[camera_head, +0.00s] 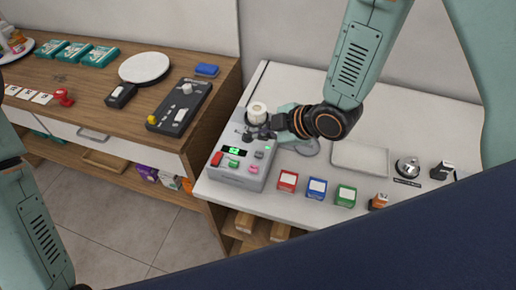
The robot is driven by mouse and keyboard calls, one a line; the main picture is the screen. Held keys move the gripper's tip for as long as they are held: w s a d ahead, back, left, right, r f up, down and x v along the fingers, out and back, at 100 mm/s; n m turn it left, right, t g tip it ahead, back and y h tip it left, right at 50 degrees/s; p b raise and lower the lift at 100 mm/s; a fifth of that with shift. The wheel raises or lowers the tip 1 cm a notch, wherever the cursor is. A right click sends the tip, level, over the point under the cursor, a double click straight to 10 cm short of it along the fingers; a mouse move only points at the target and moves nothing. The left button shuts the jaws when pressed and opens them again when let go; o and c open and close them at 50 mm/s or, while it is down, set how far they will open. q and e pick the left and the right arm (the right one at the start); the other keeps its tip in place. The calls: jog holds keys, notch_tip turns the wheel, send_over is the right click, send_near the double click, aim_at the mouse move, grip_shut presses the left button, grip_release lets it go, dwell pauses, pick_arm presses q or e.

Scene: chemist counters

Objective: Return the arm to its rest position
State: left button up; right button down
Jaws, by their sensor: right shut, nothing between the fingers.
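My right arm comes in from the upper right and reaches down over the white counter (400,228). My right gripper (252,133) is shut and empty. It is at the back edge of a grey device (238,170) with a green-lit display and several coloured buttons, next to a white roll (257,113). I cannot tell whether the fingers touch the device or the roll. My left arm shows only as a link at the left edge; its gripper is out of view.
Red (288,181), blue (316,188) and green (345,195) boxes stand along the counter front. A pale tray (359,158) and a bell (407,167) lie behind. The wooden counter (120,110) at left holds a black device (180,105) and a white disc (144,68).

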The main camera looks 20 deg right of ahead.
jog(key=s+d+f+m+g+h, duration=0.1)
jog(key=s+f+m, duration=0.1)
jog(key=s+f, duration=0.1)
jog(key=s+d+f+m+g, duration=0.1)
jog(key=s+f+m, duration=0.2)
jog(key=s, duration=0.2)
jog(key=s+d+f+m+h, duration=0.1)
jog(key=s+f+m, duration=0.2)
jog(key=s, duration=0.1)
jog(key=shift+s+d+f+g+h, duration=0.25)
jog(key=shift+s+f+g+h, duration=0.05)
jog(key=shift+s+f+g, duration=0.1)
jog(key=s+d+f+m+g+h, duration=0.25)
jog(key=s+m, duration=0.25)
jog(key=s, duration=0.4)
jog(key=s+d+f+m+g+h, duration=0.1)
jog(key=s+d+f+m+g, duration=0.2)
jog(key=s, duration=0.5)
notch_tip(320, 180, down, 19)
jog(key=m+t+b, duration=0.1)
jog(key=b, duration=1.9)
jog(key=shift+a+f, duration=0.15)
jog(key=shift+a, duration=0.3)
jog(key=shift+w+y, duration=0.1)
jog(key=shift+y, duration=0.15)
